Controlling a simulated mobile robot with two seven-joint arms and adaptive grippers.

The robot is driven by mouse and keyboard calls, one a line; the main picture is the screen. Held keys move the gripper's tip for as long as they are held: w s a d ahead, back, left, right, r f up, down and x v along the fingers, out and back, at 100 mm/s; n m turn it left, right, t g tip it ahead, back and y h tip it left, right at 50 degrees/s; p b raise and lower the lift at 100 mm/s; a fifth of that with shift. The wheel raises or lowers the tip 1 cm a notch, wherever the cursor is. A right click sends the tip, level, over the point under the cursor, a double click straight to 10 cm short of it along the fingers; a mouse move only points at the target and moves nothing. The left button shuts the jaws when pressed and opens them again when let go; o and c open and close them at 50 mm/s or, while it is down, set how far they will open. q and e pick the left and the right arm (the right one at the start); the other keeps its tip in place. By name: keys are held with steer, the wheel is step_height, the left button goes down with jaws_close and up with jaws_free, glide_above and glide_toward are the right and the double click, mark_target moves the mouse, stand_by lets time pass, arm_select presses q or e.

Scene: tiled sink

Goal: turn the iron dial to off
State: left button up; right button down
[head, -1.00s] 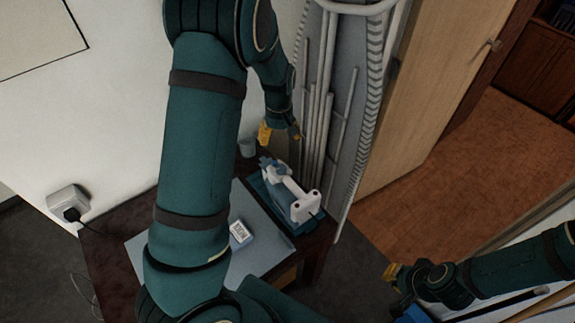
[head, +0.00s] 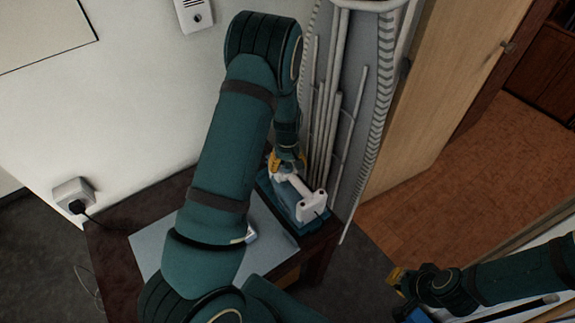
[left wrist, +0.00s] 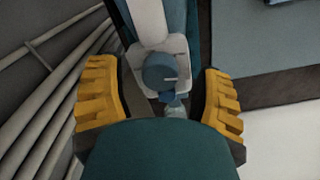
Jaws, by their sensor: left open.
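The iron (head: 311,207), white and blue, stands on the dark table beside the grey metal rack. Its dial (left wrist: 159,73) is a round blue knob with a white mark pointing right in the left wrist view. My left gripper (head: 288,163) is over the iron's far end. In the left wrist view, its yellow fingers (left wrist: 160,98) are open, one on each side of the dial, with gaps between. Whether they touch the iron cannot be seen. My right gripper (head: 397,283) is far from the iron at the lower right, its jaws too small to read.
A grey-blue mat (head: 268,248) covers part of the table (head: 120,220). A small white box (head: 251,234) on it is mostly hidden by my left arm. The rack's rods (head: 325,120) stand close behind the iron. A wall plug (head: 74,195) is at left.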

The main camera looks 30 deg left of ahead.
arm_select(q)
steer(key=shift+f, duration=0.1)
jaws_close()
steer(key=shift+n, duration=0.4)
steer(key=n+p, duration=0.1)
steer(key=n, duration=0.3)
steer(key=shift+n, duration=0.4)
steer(key=n+p, duration=0.1)
steer(key=n, duration=0.4)
steer(key=shift+n, duration=0.3)
stand_by(0.3)
